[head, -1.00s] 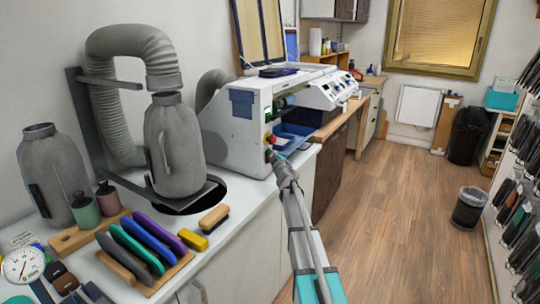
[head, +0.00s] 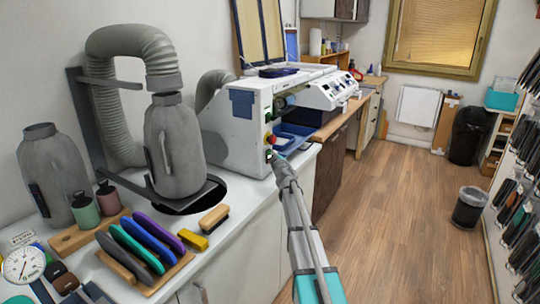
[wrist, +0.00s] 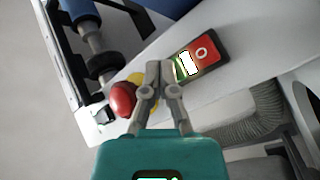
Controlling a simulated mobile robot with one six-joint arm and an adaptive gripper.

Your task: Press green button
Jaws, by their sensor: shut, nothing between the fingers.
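The switch (wrist: 200,54) shows in the wrist view as a dark frame with a red half marked O. Its other half, the green button (wrist: 178,71), has a bright white patch and green edges. My gripper (wrist: 153,68) is shut and empty, its fingertips just left of the green button. I cannot tell whether they touch it. In the head view my gripper (head: 276,156) is at the near end of the white machine (head: 240,143), close to its control panel. The green button is too small to make out there.
A round red knob (wrist: 122,98) with a yellow base sits left of my fingers in the wrist view.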

